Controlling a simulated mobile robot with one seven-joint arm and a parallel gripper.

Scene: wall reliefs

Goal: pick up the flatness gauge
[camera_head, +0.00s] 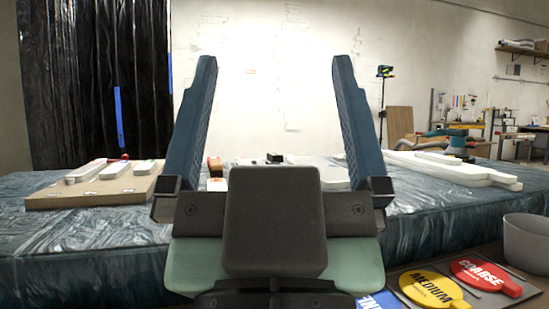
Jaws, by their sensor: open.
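My gripper (275,64) is open in the middle of the head view. Its two dark blue fingers point up and stand wide apart, with nothing between them. I cannot tell which thing is the flatness gauge. Beyond the gripper, small items lie on the plastic-covered table: an orange-brown block (215,166) beside the left finger and a small dark item (275,157) between the fingers. The gripper's body hides much of the table's middle.
The table (100,240) wears shiny dark plastic. A tan board (95,195) with white pieces lies left, and white slabs (450,170) lie right. A yellow MEDIUM paddle (432,289), a red COARSE paddle (486,275) and a grey bin (528,243) are at front right.

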